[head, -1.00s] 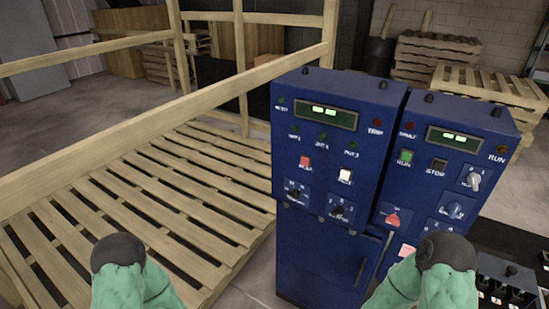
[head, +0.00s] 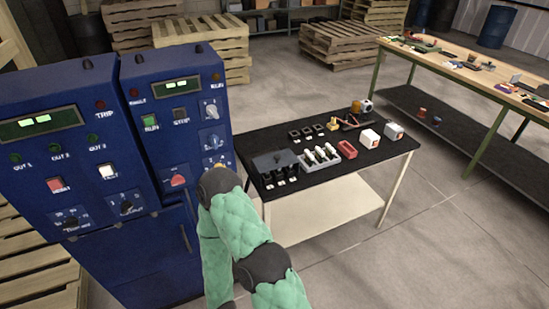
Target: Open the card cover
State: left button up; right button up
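No part is clearly marked as the card cover. A dark grey plate (head: 274,161) lies at the left end of the black table top, with black blocks in front of it; I cannot tell whether it is the cover. The blue cabinet (head: 160,262) at the left has a closed lower door with a handle (head: 185,238). Its upper panels carry displays, lamps, buttons and knobs. One green-sleeved arm of mine rises in front of the cabinet and the table's left edge, hiding part of both. Neither gripper shows.
A long workbench (head: 470,72) stands at the right. Pallets (head: 203,45) stand behind. Floor between table and bench is clear.

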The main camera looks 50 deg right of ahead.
aim_at(276, 160)
jog(key=z, duration=1.7)
